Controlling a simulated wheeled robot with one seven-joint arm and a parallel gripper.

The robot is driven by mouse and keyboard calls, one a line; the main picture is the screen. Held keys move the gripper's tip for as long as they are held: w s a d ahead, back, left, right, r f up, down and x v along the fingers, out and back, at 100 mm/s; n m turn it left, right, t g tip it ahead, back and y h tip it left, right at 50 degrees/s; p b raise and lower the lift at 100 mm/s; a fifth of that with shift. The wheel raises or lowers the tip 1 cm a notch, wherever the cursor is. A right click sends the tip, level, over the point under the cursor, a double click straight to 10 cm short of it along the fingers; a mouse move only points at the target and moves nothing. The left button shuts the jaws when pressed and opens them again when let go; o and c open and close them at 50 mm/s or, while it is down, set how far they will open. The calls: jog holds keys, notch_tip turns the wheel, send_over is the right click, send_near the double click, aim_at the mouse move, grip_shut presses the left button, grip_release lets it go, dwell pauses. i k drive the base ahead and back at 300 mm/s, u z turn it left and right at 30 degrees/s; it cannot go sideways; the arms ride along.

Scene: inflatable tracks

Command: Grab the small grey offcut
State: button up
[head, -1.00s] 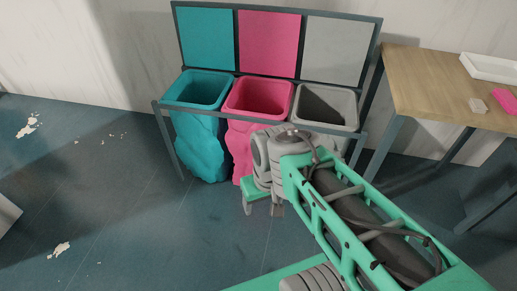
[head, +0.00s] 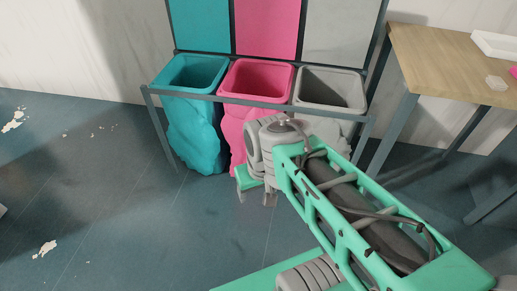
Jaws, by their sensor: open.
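A small pale grey piece, which looks like the offcut (head: 495,82), lies on the wooden table (head: 440,60) at the right of the head view. My gripper (head: 255,199) points down over the floor in front of the bins, well to the left of the table and lower than its top. Its two fingers are apart, with nothing seen between them. My forearm hides part of the grey bin.
A rack holds a teal bin (head: 192,75), a pink bin (head: 255,80) and a grey bin (head: 330,90), with matching panels behind. A white tray (head: 497,46) and a pink piece (head: 514,72) are on the table. Pale scraps (head: 45,248) lie on the left floor.

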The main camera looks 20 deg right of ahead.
aim_at(497, 83)
jog(key=z, duration=2.3)
